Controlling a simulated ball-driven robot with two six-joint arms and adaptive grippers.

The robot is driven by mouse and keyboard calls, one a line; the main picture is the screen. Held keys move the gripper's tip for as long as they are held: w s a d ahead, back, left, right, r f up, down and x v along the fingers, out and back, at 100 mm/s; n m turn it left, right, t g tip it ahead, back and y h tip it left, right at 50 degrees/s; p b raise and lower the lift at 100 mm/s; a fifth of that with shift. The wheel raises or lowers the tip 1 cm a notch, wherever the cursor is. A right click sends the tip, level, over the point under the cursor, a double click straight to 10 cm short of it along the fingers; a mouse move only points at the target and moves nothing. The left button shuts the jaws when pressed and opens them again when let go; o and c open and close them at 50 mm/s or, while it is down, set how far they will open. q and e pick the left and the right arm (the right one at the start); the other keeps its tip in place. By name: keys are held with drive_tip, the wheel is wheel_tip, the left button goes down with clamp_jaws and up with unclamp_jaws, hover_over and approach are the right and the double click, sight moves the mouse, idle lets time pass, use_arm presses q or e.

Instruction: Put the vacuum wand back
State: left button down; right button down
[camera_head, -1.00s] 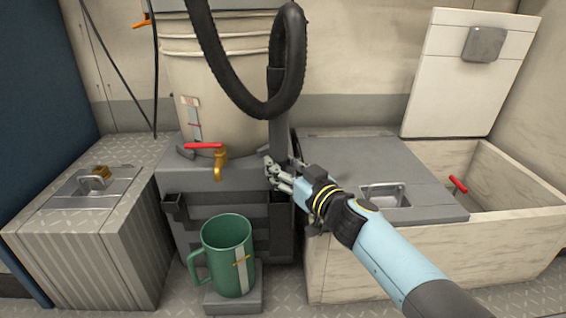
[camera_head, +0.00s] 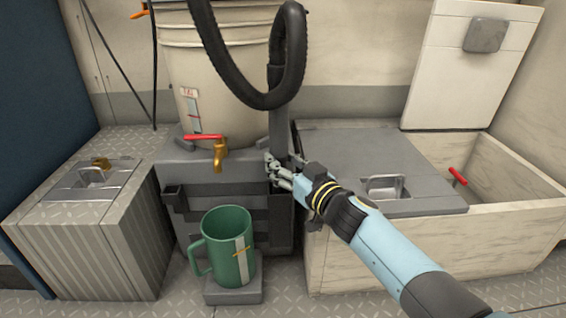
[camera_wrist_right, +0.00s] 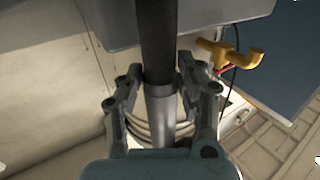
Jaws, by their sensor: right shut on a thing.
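The vacuum wand (camera_head: 277,125) is a dark grey upright tube beside the cream drum, with a ribbed black hose (camera_head: 299,65) looping from its top. My right gripper (camera_head: 272,170) is closed around the tube from the right. In the right wrist view the gripper (camera_wrist_right: 160,85) has a finger on each side of the wand (camera_wrist_right: 161,103), where black tube meets a lighter grey sleeve. The wand stands about upright in front of the grey stand (camera_head: 215,164). Its lower end is hard to tell from the dark stand. My left gripper is out of view.
The drum (camera_head: 240,75) has a brass tap (camera_head: 220,153) with a red handle. A green mug (camera_head: 228,245) stands on a small grey block below. A ribbed box (camera_head: 85,240) is at left; a bin with a grey lid (camera_head: 365,160) is at right, close to my arm.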

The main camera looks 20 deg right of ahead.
drive_tip(key=c, duration=0.7)
unclamp_jaws()
drive_tip(key=shift+c, duration=0.2)
drive_tip(key=shift+s, duration=0.25)
drive_tip(key=v, duration=1.1)
drive_tip(key=shift+s, duration=0.3)
